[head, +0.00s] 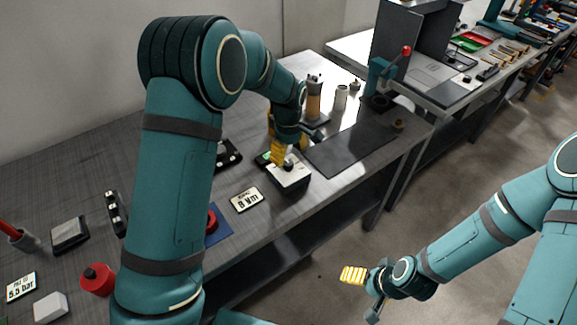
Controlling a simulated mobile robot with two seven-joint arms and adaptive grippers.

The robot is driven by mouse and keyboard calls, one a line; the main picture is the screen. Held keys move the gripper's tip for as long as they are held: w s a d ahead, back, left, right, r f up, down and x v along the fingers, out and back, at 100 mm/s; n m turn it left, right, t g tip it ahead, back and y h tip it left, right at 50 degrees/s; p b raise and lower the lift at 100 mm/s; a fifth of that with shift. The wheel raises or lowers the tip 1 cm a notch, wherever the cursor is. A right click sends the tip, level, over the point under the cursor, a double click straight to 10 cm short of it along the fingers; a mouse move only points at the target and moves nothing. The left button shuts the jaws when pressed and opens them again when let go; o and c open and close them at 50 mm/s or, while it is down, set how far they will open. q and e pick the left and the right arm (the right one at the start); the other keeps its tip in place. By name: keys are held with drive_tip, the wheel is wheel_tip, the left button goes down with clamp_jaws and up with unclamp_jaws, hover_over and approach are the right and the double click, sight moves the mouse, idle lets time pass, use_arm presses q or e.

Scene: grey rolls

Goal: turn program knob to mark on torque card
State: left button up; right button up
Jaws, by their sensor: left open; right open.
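The torque card (246,199), a white card with a dark border and a large 8, lies on the grey bench near its front edge. To its right is a white-topped box with a dark base (291,177). The program knob appears to be on this box, but it is too small and covered to make out its setting. My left gripper (280,156), with yellow fingers, is open at the box's back left, pointing down. I cannot tell whether it touches the knob. My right gripper (361,283) is open and empty over the floor, away from the bench.
A 5.5 bar card (21,286), a red round container (97,279) and a white block (50,307) lie at the left. A dark mat (349,148) lies right of the box. An orange-brown cylinder (314,98) and white cylinder (341,97) stand behind.

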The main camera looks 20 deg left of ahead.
sight(288, 162)
use_arm(q)
drive_tip(key=shift+f+b, duration=0.35)
drive_tip(key=shift+f, duration=2.2)
clamp_jaws()
